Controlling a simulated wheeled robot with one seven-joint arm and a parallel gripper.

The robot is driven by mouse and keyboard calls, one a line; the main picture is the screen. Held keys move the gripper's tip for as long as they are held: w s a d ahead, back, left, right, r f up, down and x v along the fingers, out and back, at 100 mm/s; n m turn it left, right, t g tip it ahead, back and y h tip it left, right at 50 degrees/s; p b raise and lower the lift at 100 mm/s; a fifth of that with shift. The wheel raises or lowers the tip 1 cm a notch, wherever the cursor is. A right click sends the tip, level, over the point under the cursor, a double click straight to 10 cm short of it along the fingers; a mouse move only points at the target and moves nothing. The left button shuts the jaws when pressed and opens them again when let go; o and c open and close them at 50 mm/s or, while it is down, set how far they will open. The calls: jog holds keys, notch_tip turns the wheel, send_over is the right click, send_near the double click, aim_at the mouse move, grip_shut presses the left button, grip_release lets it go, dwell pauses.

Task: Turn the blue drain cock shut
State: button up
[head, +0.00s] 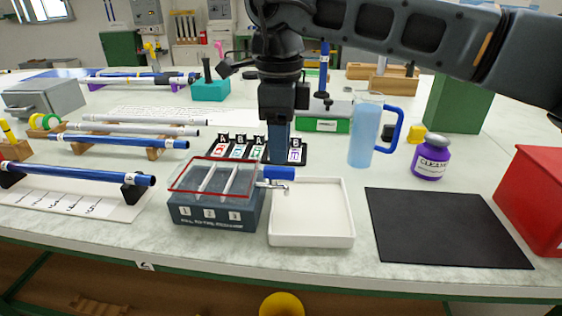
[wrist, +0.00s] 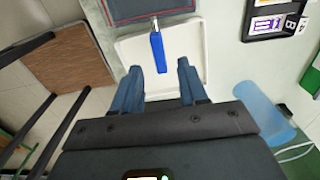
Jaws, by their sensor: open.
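The blue drain cock (head: 279,172) sits on the right side of a dark three-compartment tank (head: 215,215), with a metal spout below it. Its blue handle (wrist: 157,52) points away from the tank, over a white tray (head: 312,240). My gripper (head: 279,158) points down above the cock, and its fingertips are close to the handle in the head view. In the wrist view my gripper (wrist: 159,68) is open, with one finger on each side of the handle's free end. Gaps show on both sides. I cannot tell the exact height between fingertips and handle.
A black mat (head: 445,228) lies right of the tray, with a red bin (head: 535,200) beyond. A blue pitcher (head: 366,138) and a purple-labelled jar (head: 431,158) stand behind. A card rack (head: 260,150) is close behind the tank. Rods on stands (head: 130,140) fill the left.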

aim_at(279, 168)
jog(key=shift+f, duration=2.25)
grip_shut()
